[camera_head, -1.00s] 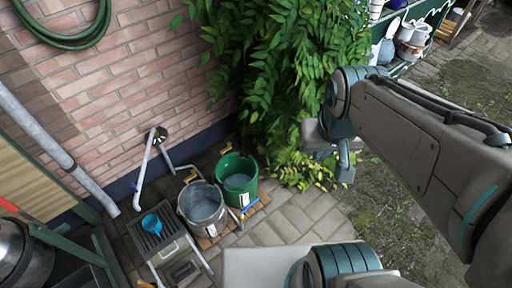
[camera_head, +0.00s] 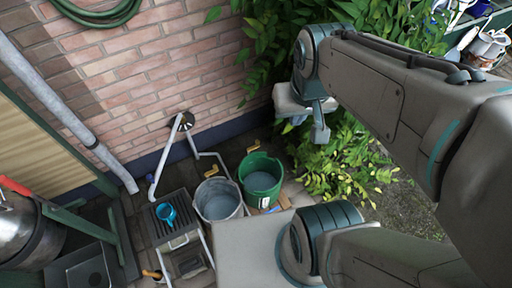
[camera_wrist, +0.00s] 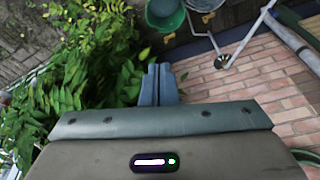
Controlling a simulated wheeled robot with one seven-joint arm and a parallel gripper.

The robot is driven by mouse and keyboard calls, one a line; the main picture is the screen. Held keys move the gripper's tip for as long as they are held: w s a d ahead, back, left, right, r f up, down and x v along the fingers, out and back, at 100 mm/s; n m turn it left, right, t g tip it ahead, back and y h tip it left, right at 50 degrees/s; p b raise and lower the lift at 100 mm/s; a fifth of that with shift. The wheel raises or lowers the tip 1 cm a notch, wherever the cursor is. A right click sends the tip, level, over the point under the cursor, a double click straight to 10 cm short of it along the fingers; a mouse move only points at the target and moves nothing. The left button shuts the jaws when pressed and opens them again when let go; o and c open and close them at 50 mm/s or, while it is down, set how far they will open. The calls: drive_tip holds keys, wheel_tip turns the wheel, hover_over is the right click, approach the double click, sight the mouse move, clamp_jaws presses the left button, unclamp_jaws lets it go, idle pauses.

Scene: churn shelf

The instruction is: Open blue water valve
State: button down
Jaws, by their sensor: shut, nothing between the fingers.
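My gripper (camera_head: 319,134) is in the air right of the pipe, in front of the leaves, touching no valve. In the wrist view its fingers (camera_wrist: 158,86) are together and empty. The wall fitting (camera_wrist: 222,62) shows beyond them.
A grey bucket (camera_head: 217,200) and a green bucket (camera_head: 262,178) stand below the pipework. A blue cup (camera_head: 166,213) sits on a slatted grey stand (camera_head: 178,230). A leafy bush (camera_head: 345,160) is at right. A thick grey pipe (camera_head: 60,100) slants down at left.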

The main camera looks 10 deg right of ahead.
drive_tip(key=shift+w, duration=0.1)
drive_tip(key=w+d+f+n+g+h+b, duration=0.1)
drive_tip(key=w+f+b, duration=0.2)
drive_tip(key=f+b, duration=0.65)
drive_tip(key=w+f+g+b, duration=0.1)
drive_tip(key=w+f+b, duration=0.3)
drive_tip(key=f, duration=1)
drive_tip(key=w+d+f+n+g+h+b, duration=0.1)
drive_tip(key=w+f+b, duration=0.35)
drive_tip(key=f, duration=0.75)
wheel_tip(320, 180, down, 29)
drive_tip(key=s+a+n+g+y+b, duration=0.1)
drive_tip(key=s+a+g+b, duration=0.1)
drive_tip(key=b, duration=1.1)
drive_tip(key=shift+a+f+n+b, duration=0.15)
drive_tip(key=shift+a+n+b, duration=0.1)
drive_tip(key=shift+n+b, duration=0.15)
